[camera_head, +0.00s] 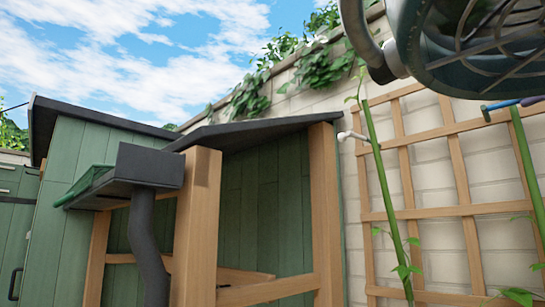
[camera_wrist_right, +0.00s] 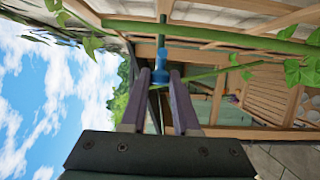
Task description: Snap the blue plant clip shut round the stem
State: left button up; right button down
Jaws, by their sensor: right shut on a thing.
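The blue plant clip (camera_wrist_right: 161,70) is between the fingertips of my right gripper (camera_wrist_right: 160,82), which is shut on it. In the right wrist view the clip reaches up to a green stem (camera_wrist_right: 235,40) that runs across the picture. In the head view the clip (camera_head: 499,106) lies across the top of the visible right-hand stem (camera_head: 526,165), its end poking out to the left. A finger of my right gripper shows at the picture's right edge. I cannot tell whether the clip is closed round the stem. My left gripper is not in view.
A wooden trellis (camera_head: 462,182) stands behind the stems against a pale brick wall (camera_head: 430,150). Another stem (camera_head: 380,185) stands to the left, with a white clip (camera_head: 353,136) at it. A green shed with wooden posts (camera_head: 205,215) fills the left.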

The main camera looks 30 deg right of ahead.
jog(key=shift+s, duration=0.1)
jog(key=c, duration=0.7)
grip_release()
jog(key=b+v, duration=0.2)
jog(key=v, duration=0.8)
